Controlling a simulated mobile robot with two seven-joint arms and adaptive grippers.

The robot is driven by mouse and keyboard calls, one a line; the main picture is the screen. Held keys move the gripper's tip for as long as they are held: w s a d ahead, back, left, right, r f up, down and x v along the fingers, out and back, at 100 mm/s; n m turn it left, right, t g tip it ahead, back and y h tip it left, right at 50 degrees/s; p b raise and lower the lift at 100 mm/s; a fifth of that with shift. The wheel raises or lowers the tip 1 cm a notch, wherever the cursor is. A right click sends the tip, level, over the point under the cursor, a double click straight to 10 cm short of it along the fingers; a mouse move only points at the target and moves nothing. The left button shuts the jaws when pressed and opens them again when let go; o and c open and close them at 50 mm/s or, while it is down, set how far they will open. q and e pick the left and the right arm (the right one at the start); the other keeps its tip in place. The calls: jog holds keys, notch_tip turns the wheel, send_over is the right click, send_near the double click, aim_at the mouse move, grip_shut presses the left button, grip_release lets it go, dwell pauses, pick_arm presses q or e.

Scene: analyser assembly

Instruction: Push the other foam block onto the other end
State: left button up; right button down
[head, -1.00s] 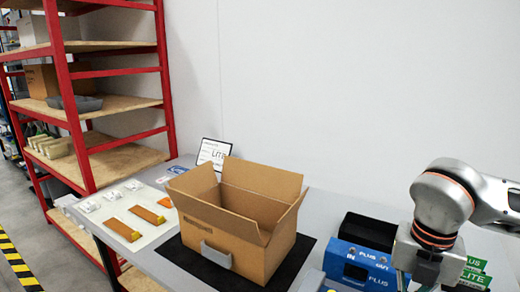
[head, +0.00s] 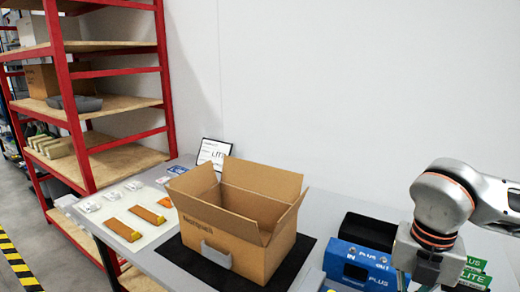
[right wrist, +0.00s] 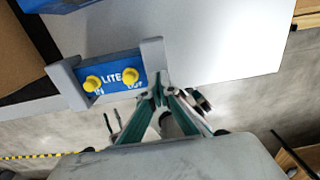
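The blue LITE analyser (right wrist: 111,80) lies on the table in the right wrist view, with two yellow knobs on its face. A grey foam block (right wrist: 67,86) is at its left end. Another grey foam block (right wrist: 154,56) is at its right end and appears to touch it; how fully each is seated I cannot tell. My right gripper (right wrist: 161,92) has its fingertips together, just by the lower part of the right block, with nothing visible between them. Whether it touches the block is unclear. In the head view only my right arm's wrist shows. My left gripper is out of view.
An open cardboard box (head: 229,235) stands on a black mat (head: 183,264), with a small grey piece (head: 216,256) at its front. Orange pieces (head: 147,215) lie left. Table right of the analyser is clear.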

jog(key=shift+f+b, duration=0.55)
jog(key=shift+f, duration=0.45)
dwell(1.0)
jog(key=shift+r, duration=0.15)
jog(key=shift+r+p, duration=2.15)
jog(key=shift+r, duration=0.8)
jog(key=shift+f, duration=0.1)
